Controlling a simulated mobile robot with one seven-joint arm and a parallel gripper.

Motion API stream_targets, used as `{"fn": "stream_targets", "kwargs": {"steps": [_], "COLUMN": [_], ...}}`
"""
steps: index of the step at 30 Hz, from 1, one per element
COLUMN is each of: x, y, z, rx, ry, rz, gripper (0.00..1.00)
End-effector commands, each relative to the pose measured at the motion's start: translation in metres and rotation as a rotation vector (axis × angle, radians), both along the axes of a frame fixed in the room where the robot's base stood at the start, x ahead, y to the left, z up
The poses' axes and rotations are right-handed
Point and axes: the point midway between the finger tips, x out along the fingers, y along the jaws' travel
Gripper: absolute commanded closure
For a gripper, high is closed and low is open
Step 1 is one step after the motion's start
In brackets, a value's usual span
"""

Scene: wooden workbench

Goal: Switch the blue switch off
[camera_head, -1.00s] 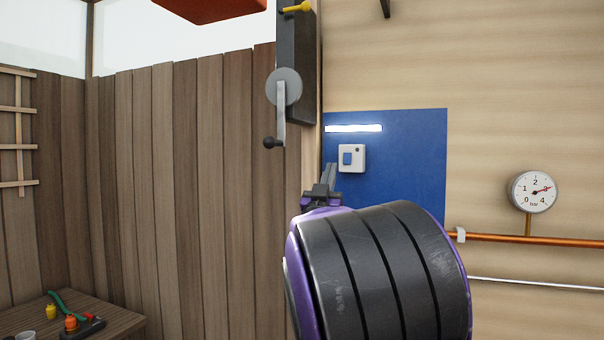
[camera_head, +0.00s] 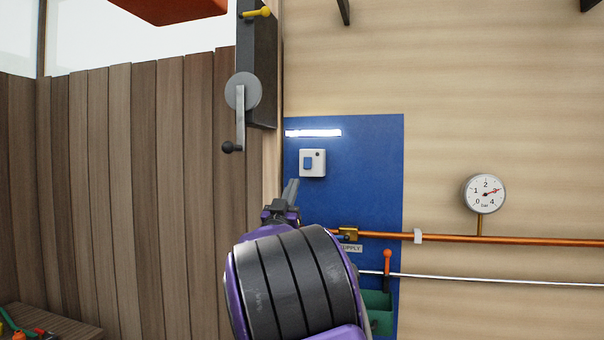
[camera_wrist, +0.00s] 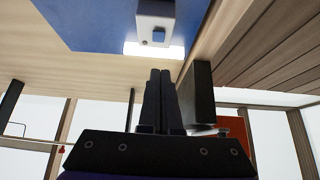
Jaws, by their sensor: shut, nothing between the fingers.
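The blue switch (camera_head: 308,163) is a small blue rocker on a white box mounted on a blue wall panel (camera_head: 370,180). A lit white light bar (camera_head: 313,133) is just above it. The switch (camera_wrist: 159,34) also shows at the top of the wrist view, with the glowing bar beside it. My gripper (camera_head: 292,186) is shut and empty. In the head view its fingertips are just below and left of the switch box. In the wrist view the fingers (camera_wrist: 160,75) point toward the switch, with a visible gap between.
A hand crank (camera_head: 240,110) on a dark box sticks out at upper left of the switch. A copper pipe (camera_head: 460,238) with a pressure gauge (camera_head: 485,194) runs along the wall at right. A green box (camera_head: 378,310) sits low, partly behind my arm.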

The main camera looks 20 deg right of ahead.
Motion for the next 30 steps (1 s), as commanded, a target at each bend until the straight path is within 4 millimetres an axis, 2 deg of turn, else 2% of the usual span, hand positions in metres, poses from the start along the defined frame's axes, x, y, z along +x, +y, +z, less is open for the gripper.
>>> {"fn": "stream_targets", "kwargs": {"steps": [3,10,18,30], "x": [0.017,0.045,0.071,0.076], "y": [-0.012,-0.031,-0.048,-0.051], "z": [0.017,0.04,0.032,0.03], "rx": [-0.003,-0.002,-0.001,0.001], "ry": [-0.002,-0.001,0.001,0.0], "rz": [-0.002,-0.002,0.0,0.001], "gripper": [1.0,1.0,1.0,1.0]}}
